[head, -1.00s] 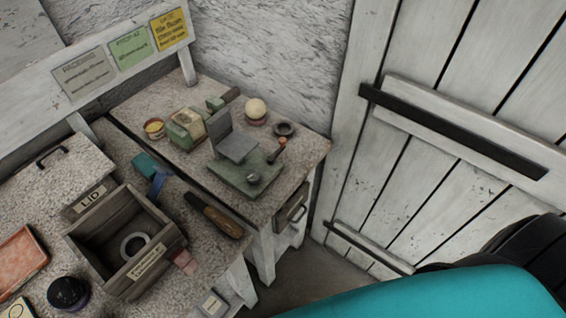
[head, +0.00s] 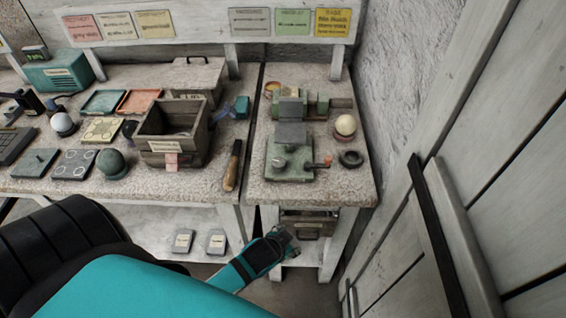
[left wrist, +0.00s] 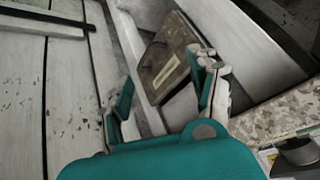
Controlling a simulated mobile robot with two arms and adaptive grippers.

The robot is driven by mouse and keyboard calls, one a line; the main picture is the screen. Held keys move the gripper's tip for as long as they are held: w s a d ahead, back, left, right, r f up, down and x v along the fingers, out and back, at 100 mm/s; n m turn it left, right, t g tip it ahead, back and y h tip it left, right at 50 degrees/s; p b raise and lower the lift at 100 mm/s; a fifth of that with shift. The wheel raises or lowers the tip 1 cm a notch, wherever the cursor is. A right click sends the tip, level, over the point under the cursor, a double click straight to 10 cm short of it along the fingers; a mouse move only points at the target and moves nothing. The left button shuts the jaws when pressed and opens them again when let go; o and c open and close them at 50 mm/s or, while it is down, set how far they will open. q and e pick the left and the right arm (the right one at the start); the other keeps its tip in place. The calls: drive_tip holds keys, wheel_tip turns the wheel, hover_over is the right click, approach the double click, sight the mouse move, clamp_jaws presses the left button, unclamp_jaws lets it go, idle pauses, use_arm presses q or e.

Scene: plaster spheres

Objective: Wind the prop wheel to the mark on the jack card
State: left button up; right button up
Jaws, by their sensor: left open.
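A green-based metal device (head: 290,175) with an upright grey plate stands on the right bench. A round grey knob (head: 279,163) sits on its base and a red-tipped lever (head: 326,160) on its right; I cannot tell which part is the prop wheel. The knob also shows in the left wrist view (left wrist: 299,151), at the lower right. Several cards hang on the back rail, including a green card (head: 292,22) and a yellow card (head: 332,22); their marks are too small to read. My left gripper (head: 280,236) is open and empty, below the bench top by the drawer. My right gripper is out of view.
The drawer front (head: 308,226) with its handle is under the right bench, and it lies between my fingers in the left wrist view (left wrist: 163,68). A cream ball (head: 345,124), a dark ring (head: 351,159) and a wooden-handled tool (head: 233,165) lie nearby. A plank wall (head: 500,180) closes the right side.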

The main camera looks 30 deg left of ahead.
use_arm(q)
drive_tip(key=w+d+r+m+t+h, duration=0.1)
drive_tip(key=w+r+t, duration=0.3)
drive_tip(key=r, duration=0.8)
drive_tip(key=w+d+r+m+t+h, duration=0.15)
drive_tip(key=w+r+t, duration=0.3)
drive_tip(key=r, duration=0.65)
drive_tip(key=w+d+r+m+t, duration=0.1)
drive_tip(key=w+r+m+t, duration=0.3)
drive_tip(key=r, duration=0.8)
drive_tip(key=d+r+m+g+h, duration=0.3)
drive_tip(key=d+r+m+h, duration=0.7)
drive_tip(key=h, duration=0.3)
drive_tip(key=m+g+y, duration=1.2)
drive_tip(key=g+y, duration=0.3)
drive_tip(key=g, duration=0.2)
approach(279, 162)
drive_tip(key=shift+n, duration=0.25)
wheel_tip(279, 162, down, 10)
drive_tip(key=shift+a+r+p, duration=0.15)
drive_tip(key=shift+a+p, duration=0.05)
drive_tip(key=shift+p, duration=0.7)
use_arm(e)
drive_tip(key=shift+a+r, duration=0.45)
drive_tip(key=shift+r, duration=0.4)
